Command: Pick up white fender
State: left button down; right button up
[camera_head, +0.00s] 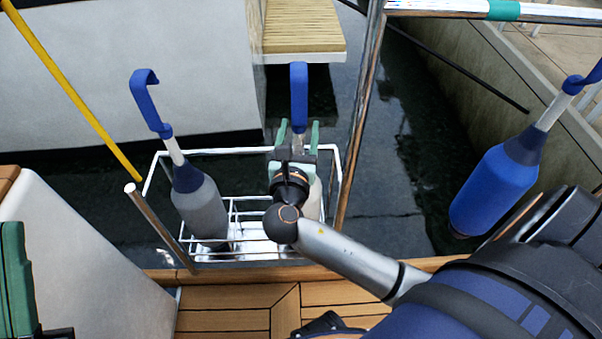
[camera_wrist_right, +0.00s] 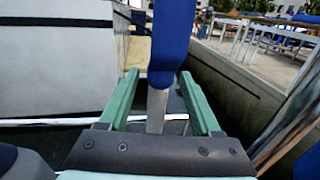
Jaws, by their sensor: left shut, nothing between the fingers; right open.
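The white fender (camera_head: 314,200) stands in the white wire rack, mostly hidden behind my right arm. Its blue hooked handle (camera_head: 299,85) rises above the gripper. My right gripper (camera_head: 298,132) is open, with its green fingers on either side of the fender's stem. In the right wrist view the pale stem (camera_wrist_right: 157,110) is between the two green fingers (camera_wrist_right: 158,95), with gaps on both sides, and the blue handle (camera_wrist_right: 172,40) is above. My left gripper (camera_head: 15,285) is shut and empty at the lower left edge, partly out of frame.
A grey fender (camera_head: 202,208) with a blue handle stands left in the rack (camera_head: 152,172). A blue fender (camera_head: 495,188) hangs at right. A metal post (camera_head: 355,130) rises beside the rack. A yellow pole (camera_head: 75,90) is at upper left. Teak deck (camera_head: 225,320) lies in front.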

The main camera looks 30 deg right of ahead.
dwell(0.3)
grip_shut()
dwell(0.4)
jog(key=shift+d+r, duration=0.1)
dwell(0.8)
